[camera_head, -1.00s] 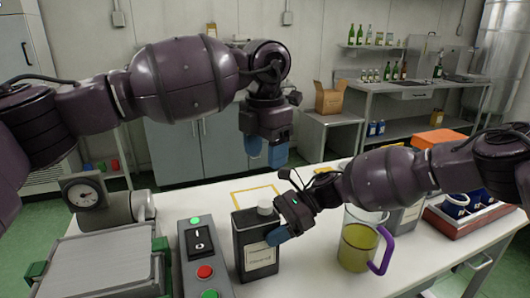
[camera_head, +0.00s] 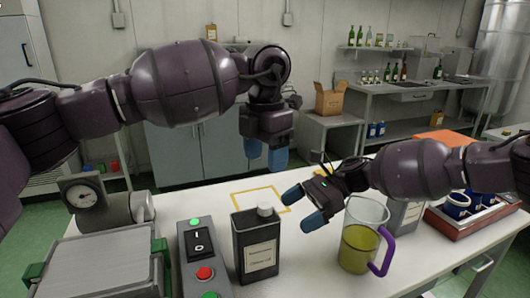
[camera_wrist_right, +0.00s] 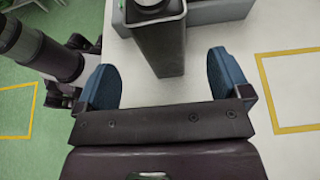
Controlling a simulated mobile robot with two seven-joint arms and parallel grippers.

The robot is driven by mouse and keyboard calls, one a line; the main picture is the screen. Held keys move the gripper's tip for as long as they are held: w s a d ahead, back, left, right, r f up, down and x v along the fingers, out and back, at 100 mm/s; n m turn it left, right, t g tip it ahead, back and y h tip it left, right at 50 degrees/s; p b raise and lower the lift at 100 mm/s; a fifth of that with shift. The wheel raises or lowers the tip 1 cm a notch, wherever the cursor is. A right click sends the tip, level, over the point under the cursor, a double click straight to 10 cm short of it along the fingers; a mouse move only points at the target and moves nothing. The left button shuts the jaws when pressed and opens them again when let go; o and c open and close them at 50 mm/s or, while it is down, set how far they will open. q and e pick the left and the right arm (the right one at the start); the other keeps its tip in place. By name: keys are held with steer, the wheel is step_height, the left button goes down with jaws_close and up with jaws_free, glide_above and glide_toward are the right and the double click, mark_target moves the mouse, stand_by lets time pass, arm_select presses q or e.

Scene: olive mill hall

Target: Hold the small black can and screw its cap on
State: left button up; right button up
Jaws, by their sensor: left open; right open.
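The small black can (camera_head: 256,247) stands upright on the white table, with a pale label on its front. My left gripper (camera_head: 266,153) is open and empty, raised above and behind the can.
A jug (camera_head: 360,240) with yellow-green liquid and a purple handle stands right of the can. A switch box (camera_head: 201,262) with buttons is close on its left. A yellow outlined square (camera_head: 258,190) marks bare table behind. A red tray (camera_head: 470,222) is far right.

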steer(key=shift+v, duration=1.5)
